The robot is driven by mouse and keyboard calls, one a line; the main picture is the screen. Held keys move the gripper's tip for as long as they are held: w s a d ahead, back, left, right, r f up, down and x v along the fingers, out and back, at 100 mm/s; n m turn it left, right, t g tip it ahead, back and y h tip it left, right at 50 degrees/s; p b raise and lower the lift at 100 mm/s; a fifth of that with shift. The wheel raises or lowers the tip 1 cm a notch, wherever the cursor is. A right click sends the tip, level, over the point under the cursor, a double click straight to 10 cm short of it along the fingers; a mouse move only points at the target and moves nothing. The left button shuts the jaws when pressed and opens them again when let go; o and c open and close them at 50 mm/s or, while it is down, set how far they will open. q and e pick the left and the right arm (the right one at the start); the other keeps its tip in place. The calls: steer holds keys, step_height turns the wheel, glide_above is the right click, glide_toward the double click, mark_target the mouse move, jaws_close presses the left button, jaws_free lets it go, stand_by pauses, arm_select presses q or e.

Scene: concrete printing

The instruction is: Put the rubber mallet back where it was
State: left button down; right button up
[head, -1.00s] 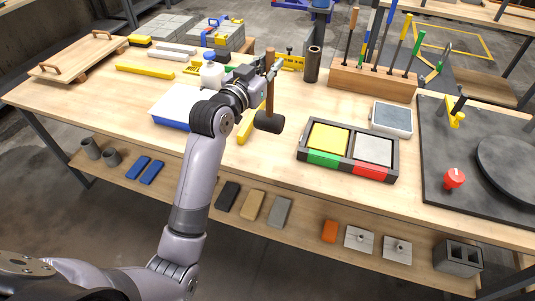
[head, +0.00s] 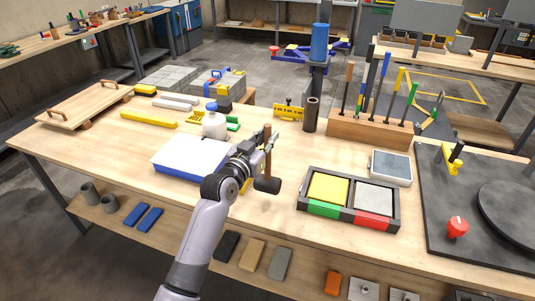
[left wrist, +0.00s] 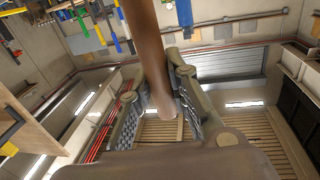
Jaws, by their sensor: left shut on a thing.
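The rubber mallet (head: 267,185) has a brown wooden handle and a black head. My left gripper (head: 266,143) is shut on its handle, and the mallet hangs upright with its head down over the middle of the workbench. I cannot tell for sure whether the head touches the bench top. In the left wrist view the brown handle (left wrist: 147,45) runs between the two fingers of the left gripper (left wrist: 160,105). My right gripper is in neither view.
A tray with yellow and grey pads (head: 304,220) lies right of the mallet. A blue-white slab (head: 190,155) and white bottle (head: 213,125) stand left. A wooden tool block (head: 350,128) with several upright tools stands behind right. Bare bench lies in front of the block.

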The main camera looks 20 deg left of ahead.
mark_target(268, 161)
arm_select(q)
steer(key=shift+f, duration=2.85)
steer(key=c, duration=1.5)
jaws_free()
steer(key=shift+f, duration=0.1)
